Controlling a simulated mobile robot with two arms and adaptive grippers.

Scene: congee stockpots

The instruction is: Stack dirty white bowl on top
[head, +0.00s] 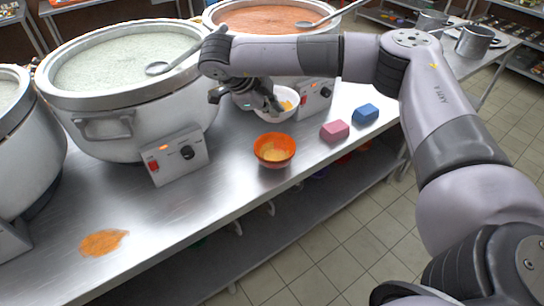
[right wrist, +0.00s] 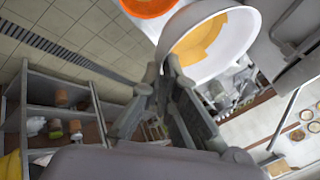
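The dirty white bowl (head: 288,113), with yellow-orange residue inside, is behind the orange bowl, close to the right stockpot's control box. My right gripper (head: 268,102) is at its left side. In the right wrist view the fingertips (right wrist: 162,68) come close together at the rim of the white bowl (right wrist: 232,58), and the gripper looks shut on it. I cannot tell whether the bowl is clear of the counter. The orange bowl (head: 274,139), with yellowish residue, stands on the counter in front; its edge shows in the right wrist view (right wrist: 146,6). My left gripper is out of view.
Large stockpots (head: 135,105) with ladles line the back of the steel counter (head: 205,205). A pink sponge (head: 335,131) and a blue sponge (head: 365,114) lie right of the bowls. An orange spill (head: 103,242) is at front left. The counter's front edge is just before the orange bowl.

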